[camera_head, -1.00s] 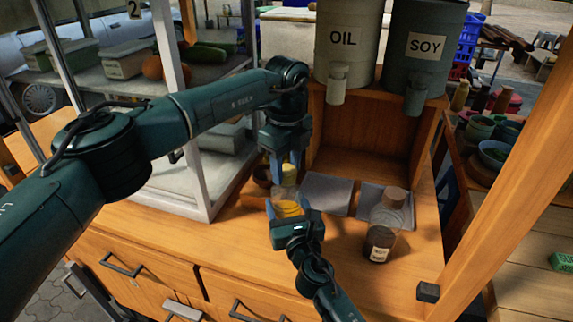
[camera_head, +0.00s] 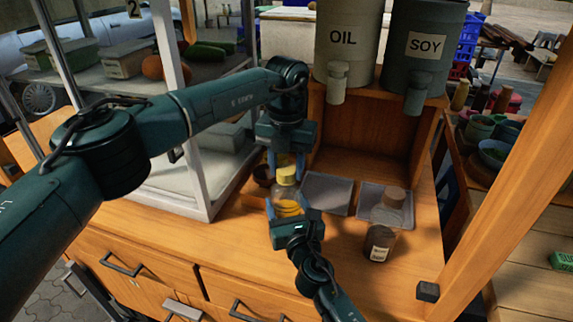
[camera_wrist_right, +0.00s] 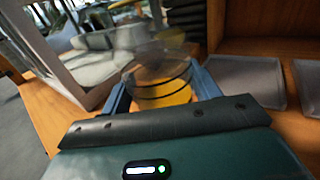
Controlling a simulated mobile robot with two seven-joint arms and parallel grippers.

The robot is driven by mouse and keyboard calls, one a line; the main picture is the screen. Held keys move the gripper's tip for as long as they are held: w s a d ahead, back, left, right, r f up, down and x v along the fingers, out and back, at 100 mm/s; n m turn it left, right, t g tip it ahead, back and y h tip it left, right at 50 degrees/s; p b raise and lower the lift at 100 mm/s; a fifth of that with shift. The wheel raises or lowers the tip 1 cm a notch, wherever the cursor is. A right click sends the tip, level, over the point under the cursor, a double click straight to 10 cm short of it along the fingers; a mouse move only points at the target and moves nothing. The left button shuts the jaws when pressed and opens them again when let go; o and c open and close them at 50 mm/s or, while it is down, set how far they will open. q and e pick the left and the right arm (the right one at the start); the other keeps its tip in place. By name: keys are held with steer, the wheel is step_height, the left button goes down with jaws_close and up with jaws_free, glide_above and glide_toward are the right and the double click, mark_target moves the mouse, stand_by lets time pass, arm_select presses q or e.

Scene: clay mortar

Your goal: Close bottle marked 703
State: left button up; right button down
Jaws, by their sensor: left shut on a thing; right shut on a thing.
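A clear bottle (camera_head: 286,206) with yellow-orange contents stands on the wooden counter; it also shows in the right wrist view (camera_wrist_right: 160,86). No number is readable on it. My right gripper (camera_head: 289,213) is shut around its body from the front, with one finger on each side (camera_wrist_right: 163,92). A yellow cap (camera_head: 287,175) is at the bottle's mouth; I cannot tell how tightly it sits. My left gripper (camera_head: 286,167) is above the bottle, pointing down, shut on the cap. The bottle's upper part is blurred in the right wrist view.
A corked bottle (camera_head: 384,224) with dark contents and a white label stands to the right. Two grey trays (camera_head: 328,193) lie behind. OIL (camera_head: 345,40) and SOY (camera_head: 426,45) containers stand on the wooden shelf. A white-framed rack (camera_head: 190,165) is close on the left.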

arm_select(q)
steer(key=m, duration=0.4)
steer(key=shift+m, duration=0.3)
steer(key=m, duration=0.6)
steer(key=shift+m, duration=0.3)
steer(key=m, duration=0.9)
steer(key=o, duration=1.1)
steer(key=shift+r, duration=2.2)
steer(key=shift+c, duration=0.4)
